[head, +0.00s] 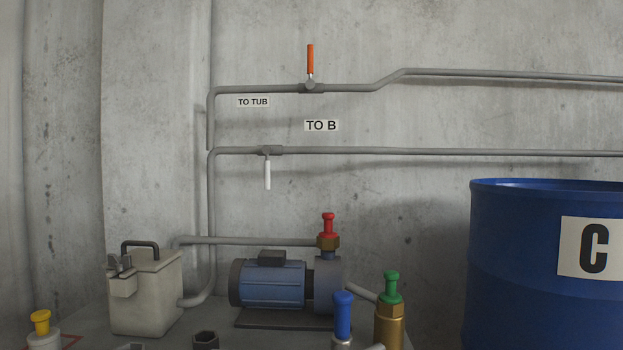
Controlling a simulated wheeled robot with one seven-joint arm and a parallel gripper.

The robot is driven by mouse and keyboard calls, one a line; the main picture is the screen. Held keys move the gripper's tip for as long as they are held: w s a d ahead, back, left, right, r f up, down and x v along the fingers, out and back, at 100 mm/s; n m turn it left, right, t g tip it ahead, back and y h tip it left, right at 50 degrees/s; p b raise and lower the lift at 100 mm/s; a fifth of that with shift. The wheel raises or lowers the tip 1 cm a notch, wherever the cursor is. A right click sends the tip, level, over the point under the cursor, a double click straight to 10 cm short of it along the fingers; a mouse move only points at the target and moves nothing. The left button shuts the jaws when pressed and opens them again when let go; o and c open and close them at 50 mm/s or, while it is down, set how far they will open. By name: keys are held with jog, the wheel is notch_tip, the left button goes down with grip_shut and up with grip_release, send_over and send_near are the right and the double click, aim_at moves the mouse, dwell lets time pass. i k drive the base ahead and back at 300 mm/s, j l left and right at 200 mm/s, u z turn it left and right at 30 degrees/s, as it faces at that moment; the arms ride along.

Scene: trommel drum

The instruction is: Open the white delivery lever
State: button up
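The white lever (268,174) hangs straight down from a valve (266,150) on the lower grey pipe, so it stands across that pipe. A label reading "TO B" (321,125) is on the wall just above this pipe, right of the lever. A second lever, orange (310,59), points straight up from a valve on the upper pipe. A label "TO TUB" (253,102) sits below that pipe. My gripper is not in view.
Below are a blue pump (274,283) with a red-topped fitting (328,230), a beige canister (147,292), and blue (343,314), green (392,287) and yellow (41,321) knobs. A blue drum marked C (513,265) stands at right. The space around the white lever looks clear.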

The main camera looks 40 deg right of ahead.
aim_at(267, 175)
jog(key=j+z, duration=0.15)
jog(key=z, duration=0.8)
jog(key=i+j, duration=0.05)
